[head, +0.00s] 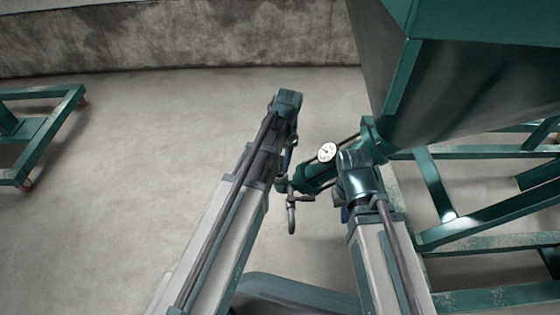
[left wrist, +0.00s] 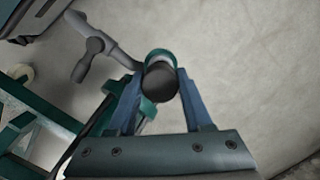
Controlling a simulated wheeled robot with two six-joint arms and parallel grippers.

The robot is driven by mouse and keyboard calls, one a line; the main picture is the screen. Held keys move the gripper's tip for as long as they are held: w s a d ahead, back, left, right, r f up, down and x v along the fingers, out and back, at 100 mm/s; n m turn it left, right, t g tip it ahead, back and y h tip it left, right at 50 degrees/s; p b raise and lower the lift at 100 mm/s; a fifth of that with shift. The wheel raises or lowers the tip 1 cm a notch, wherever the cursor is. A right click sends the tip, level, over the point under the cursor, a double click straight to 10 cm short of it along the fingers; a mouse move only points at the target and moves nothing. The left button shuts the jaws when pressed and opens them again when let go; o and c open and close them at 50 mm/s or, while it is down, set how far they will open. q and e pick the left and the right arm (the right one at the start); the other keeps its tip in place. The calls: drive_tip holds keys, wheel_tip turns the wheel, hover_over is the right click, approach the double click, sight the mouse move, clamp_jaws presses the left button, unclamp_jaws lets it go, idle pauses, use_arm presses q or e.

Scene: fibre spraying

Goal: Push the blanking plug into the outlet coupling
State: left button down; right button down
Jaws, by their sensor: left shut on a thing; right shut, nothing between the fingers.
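In the left wrist view, the blue fingers of my left gripper (left wrist: 162,88) are shut on the blanking plug (left wrist: 161,84), a dark round cylinder. A teal ring, seemingly the outlet coupling (left wrist: 160,54), shows just beyond the plug, in line with it. I cannot tell how deep the plug sits in it. In the head view, my left gripper (head: 288,155) is left of the teal outlet pipe (head: 314,180), mostly hidden by its own arm; the plug is not clear there. My right gripper (head: 345,214) is shut and empty, partly hidden below its wrist, right of the pipe.
A white dial gauge (head: 327,151) sits on the pipe. A grey hooked handle (head: 291,215) hangs near the outlet and also shows in the left wrist view (left wrist: 92,46). The green hopper (head: 470,85) and its frame (head: 470,243) crowd the right.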

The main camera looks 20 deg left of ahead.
use_arm(q)
drive_tip(key=shift+f+b, duration=1.65)
drive_tip(key=shift+c, duration=1.2)
unclamp_jaws()
drive_tip(key=shift+r, duration=0.1)
wheel_tip(320, 180, up, 14)
drive_tip(key=w+d+p, duration=0.1)
drive_tip(key=p, duration=1.2)
drive_tip(key=shift+w+f+p, duration=0.25)
drive_tip(key=shift+w+p, duration=0.05)
drive_tip(key=shift+w, duration=0.1)
drive_tip(key=shift+s, duration=0.1)
